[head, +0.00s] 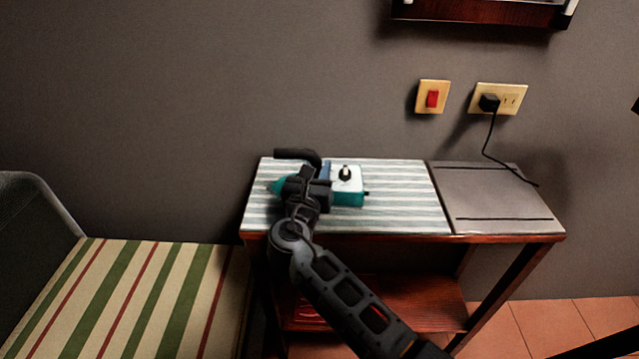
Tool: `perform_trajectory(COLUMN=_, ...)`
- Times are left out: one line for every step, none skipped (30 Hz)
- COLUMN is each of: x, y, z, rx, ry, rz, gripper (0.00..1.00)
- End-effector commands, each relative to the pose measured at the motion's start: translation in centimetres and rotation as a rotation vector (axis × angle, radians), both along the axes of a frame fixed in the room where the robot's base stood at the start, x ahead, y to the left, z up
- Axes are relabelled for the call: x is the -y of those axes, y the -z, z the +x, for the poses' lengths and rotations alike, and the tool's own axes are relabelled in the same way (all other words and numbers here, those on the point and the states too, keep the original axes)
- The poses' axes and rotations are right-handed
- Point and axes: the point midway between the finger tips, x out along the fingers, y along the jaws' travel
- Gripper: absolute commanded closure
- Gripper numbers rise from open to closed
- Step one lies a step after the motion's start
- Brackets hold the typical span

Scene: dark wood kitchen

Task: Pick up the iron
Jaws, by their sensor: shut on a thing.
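The iron (349,187) is teal and white with a dark knob on its white part. It is on or just above the striped top of the small wooden table; I cannot tell whether it touches the cloth. Its teal tip shows to the left of my gripper. My gripper (312,183) is over the iron's middle and shut on it. The arm and gripper hide much of the iron's middle, and the fingertips are hard to make out.
The table's striped cloth (400,205) is bare right of the iron. A grey panel (495,198) with a black cord covers the right end. A striped seat (120,300) stands at left. A red switch (432,98) and a socket (510,100) are on the wall behind.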

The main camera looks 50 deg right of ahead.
Motion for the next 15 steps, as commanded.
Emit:
perform_trajectory(x=0.01, y=0.00, z=0.00, rx=0.000, ry=0.000, rz=0.000, gripper=0.90)
perform_trajectory(x=0.01, y=0.00, z=0.00, rx=0.000, ry=0.000, rz=0.000, gripper=0.93)
perform_trajectory(x=0.01, y=0.00, z=0.00, rx=0.000, ry=0.000, rz=0.000, gripper=0.96)
perform_trajectory(x=0.00, y=0.00, z=0.01, rx=0.000, ry=0.000, rz=0.000, gripper=0.99)
perform_trajectory(x=0.00, y=0.00, z=0.01, rx=0.000, ry=0.000, rz=0.000, gripper=1.00)
perform_trajectory(x=0.00, y=0.00, z=0.01, rx=0.000, ry=0.000, rz=0.000, gripper=1.00)
perform_trajectory(x=0.00, y=0.00, z=0.01, rx=0.000, ry=0.000, rz=0.000, gripper=1.00)
perform_trajectory(x=0.00, y=0.00, z=0.01, rx=0.000, ry=0.000, rz=0.000, gripper=1.00)
perform_trajectory(x=0.00, y=0.00, z=0.01, rx=0.000, ry=0.000, rz=0.000, gripper=1.00)
perform_trajectory(x=0.00, y=0.00, z=0.01, rx=0.000, ry=0.000, rz=0.000, gripper=1.00)
perform_trajectory(x=0.00, y=0.00, z=0.01, rx=0.000, ry=0.000, rz=0.000, gripper=1.00)
perform_trajectory(x=0.00, y=0.00, z=0.01, rx=0.000, ry=0.000, rz=0.000, gripper=1.00)
perform_trajectory(x=0.00, y=0.00, z=0.01, rx=0.000, ry=0.000, rz=0.000, gripper=1.00)
perform_trajectory(x=0.00, y=0.00, z=0.01, rx=0.000, ry=0.000, rz=0.000, gripper=1.00)
perform_trajectory(x=-0.01, y=0.00, z=0.00, rx=0.000, ry=0.000, rz=0.000, gripper=1.00)
